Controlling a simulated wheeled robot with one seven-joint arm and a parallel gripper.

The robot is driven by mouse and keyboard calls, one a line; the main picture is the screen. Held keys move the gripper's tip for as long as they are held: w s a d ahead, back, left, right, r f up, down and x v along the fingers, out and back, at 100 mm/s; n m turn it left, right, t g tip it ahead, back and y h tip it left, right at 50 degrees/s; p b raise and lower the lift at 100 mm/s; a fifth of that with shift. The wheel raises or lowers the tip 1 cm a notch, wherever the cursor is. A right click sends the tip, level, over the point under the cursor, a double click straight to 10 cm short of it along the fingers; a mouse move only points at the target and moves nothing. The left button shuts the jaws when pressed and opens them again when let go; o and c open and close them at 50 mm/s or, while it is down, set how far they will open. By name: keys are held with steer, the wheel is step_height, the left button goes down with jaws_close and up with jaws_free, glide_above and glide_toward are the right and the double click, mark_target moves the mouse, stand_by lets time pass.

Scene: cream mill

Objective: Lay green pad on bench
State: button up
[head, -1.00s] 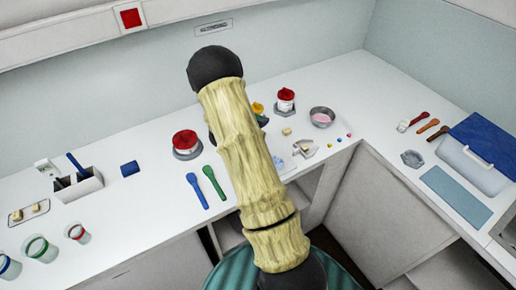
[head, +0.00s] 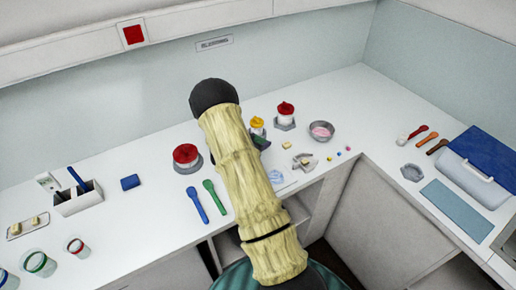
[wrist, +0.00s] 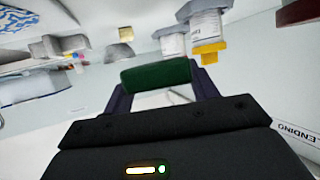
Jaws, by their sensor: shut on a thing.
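A dark green pad (wrist: 157,75), shaped like a short roll or block, is between the fingertips of my gripper (wrist: 160,78) in the wrist view. My gripper is shut on it. In the head view a small dark green part of the pad (head: 262,143) shows at the right edge of my arm, in front of the yellow-lidded jar. The rest of the gripper is hidden behind the arm there. The white bench (head: 110,225) runs along the wall and turns the corner to the right. I cannot tell how high the pad is above it.
A yellow-lidded jar (head: 257,123) and two red-lidded jars (head: 186,155) (head: 285,109) stand nearby. A metal bowl (head: 321,131) is to the right. Blue and green spoons (head: 214,195) lie near the front edge. A blue roll (head: 130,182) lies left, with clear bench around it.

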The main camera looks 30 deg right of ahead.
steer(key=shift+f, duration=0.1)
step_height(320, 180, down, 4)
steer(key=shift+f+p, duration=0.1)
steer(key=shift+p, duration=0.5)
steer(key=shift+s+f+b, duration=0.1)
steer(key=shift+f+b, duration=0.2)
steer(key=shift+b, duration=0.1)
steer(key=shift+f, duration=0.1)
